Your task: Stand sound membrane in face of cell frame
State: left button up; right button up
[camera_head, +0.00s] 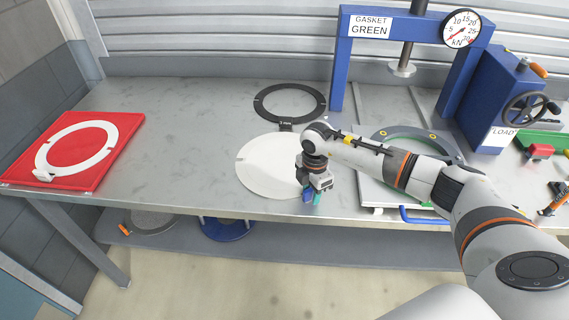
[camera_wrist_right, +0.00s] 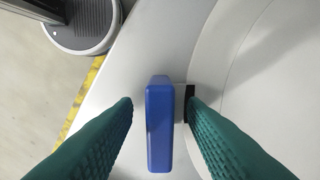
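A flat white disc (camera_head: 268,166), which looks like the membrane, lies on the bench in the middle. My right gripper (camera_head: 312,196) is over its right front edge, pointing down. In the right wrist view, a blue upright tab (camera_wrist_right: 160,124) stands between the two teal fingers of the gripper (camera_wrist_right: 160,125). The fingers are apart, with a clear gap on the tab's left. A small black piece shows beside the right finger. My left gripper is out of view.
A white ring (camera_head: 78,146) lies on a red mat (camera_head: 120,124) at the left. A dark ring (camera_head: 290,101) lies behind the disc. The blue press (camera_head: 340,70) with its gauge (camera_head: 461,30) stands at the back right. The bench is clear between mat and disc.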

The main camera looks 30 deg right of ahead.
grip_shut()
jog(key=shift+r, duration=0.1)
